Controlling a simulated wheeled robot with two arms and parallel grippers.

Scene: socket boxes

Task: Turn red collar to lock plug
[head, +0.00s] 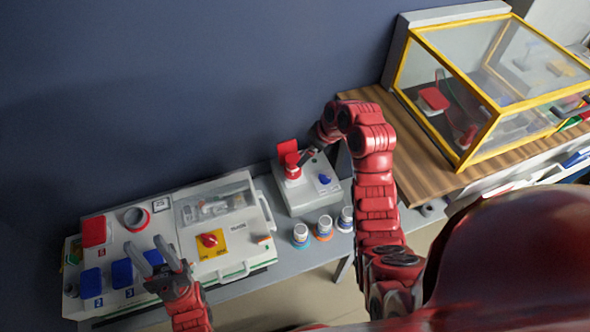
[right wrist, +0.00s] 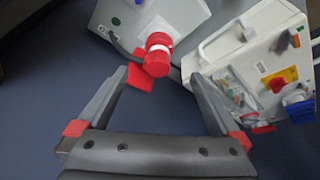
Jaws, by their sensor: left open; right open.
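The red collar (head: 293,173) is on the small grey socket box (head: 318,197), with a raised red lid (head: 287,150) behind it. In the right wrist view the red collar (right wrist: 158,41) with a white band lies just beyond my open fingertips, near the middle between them. My right gripper (right wrist: 162,73) is open and empty; in the head view it is small and partly hidden by its own arm, close beside the collar. My left gripper (head: 163,254) is open and empty above the large socket box (head: 213,262). Whether a plug is fully seated cannot be told.
Several small capped jars (head: 323,226) stand in front of the small box. The large box has blue covers (head: 93,280) and a red knob (head: 209,240). A yellow-framed clear case (head: 480,90) stands on a wooden top at the right. A dark wall is behind.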

